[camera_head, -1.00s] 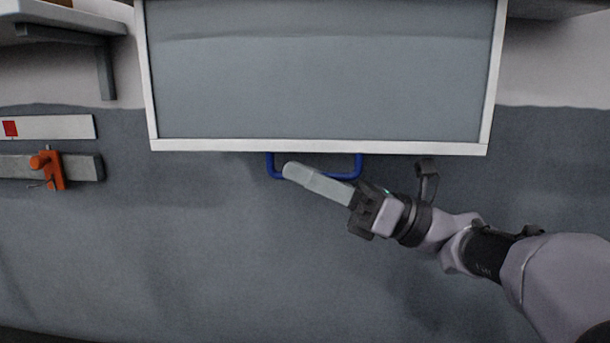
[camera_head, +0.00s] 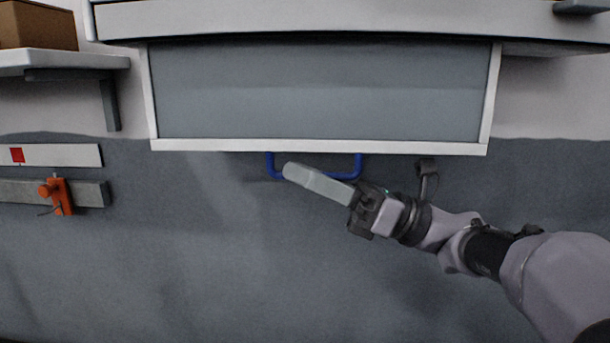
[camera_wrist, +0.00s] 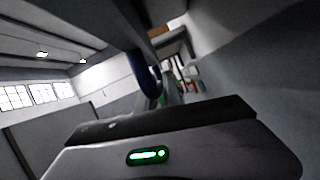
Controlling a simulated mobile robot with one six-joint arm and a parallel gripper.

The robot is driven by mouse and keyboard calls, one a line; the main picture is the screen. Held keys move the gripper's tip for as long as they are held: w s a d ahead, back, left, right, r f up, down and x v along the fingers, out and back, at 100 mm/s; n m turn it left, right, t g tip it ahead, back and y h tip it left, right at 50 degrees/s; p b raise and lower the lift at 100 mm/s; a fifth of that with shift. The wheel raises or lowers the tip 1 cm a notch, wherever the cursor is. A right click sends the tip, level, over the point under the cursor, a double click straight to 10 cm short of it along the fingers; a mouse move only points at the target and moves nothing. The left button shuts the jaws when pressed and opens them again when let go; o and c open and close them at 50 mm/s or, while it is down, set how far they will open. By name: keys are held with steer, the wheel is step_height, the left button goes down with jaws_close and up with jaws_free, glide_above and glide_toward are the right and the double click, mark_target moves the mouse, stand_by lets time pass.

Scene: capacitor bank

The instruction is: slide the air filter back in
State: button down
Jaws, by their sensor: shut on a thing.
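The air filter (camera_head: 320,95) is a flat grey panel in a white frame, seen from above in the head view. Its far part is hidden under the pale cabinet edge (camera_head: 330,20). A blue U-shaped handle (camera_head: 359,164) sticks out from the middle of its near edge. My gripper (camera_head: 298,174) reaches in from the right and is shut on this handle, with a finger covering part of the bar. In the wrist view the blue handle (camera_wrist: 154,82) shows dark and partly hidden between the fingers.
At left, a shelf (camera_head: 65,60) carries a brown box (camera_head: 38,25). Below it are a white strip with a red square (camera_head: 55,155) and a grey bar with an orange clamp-like piece (camera_head: 58,195). The grey floor area in front of the filter is clear.

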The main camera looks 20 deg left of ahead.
mark_target(307, 66)
step_height(307, 66, up, 15)
steer(key=p, duration=1.2)
steer(key=shift+f, duration=0.2)
steer(key=c, duration=1.5)
jaws_free()
steer(key=shift+f, duration=0.1)
steer(key=b+v, duration=0.5)
steer(key=v, duration=1.1)
steer(key=shift+d+f, duration=0.25)
steer(key=shift+d, duration=0.05)
steer(key=shift+d+b, duration=0.3)
steer(key=shift+d, duration=0.15)
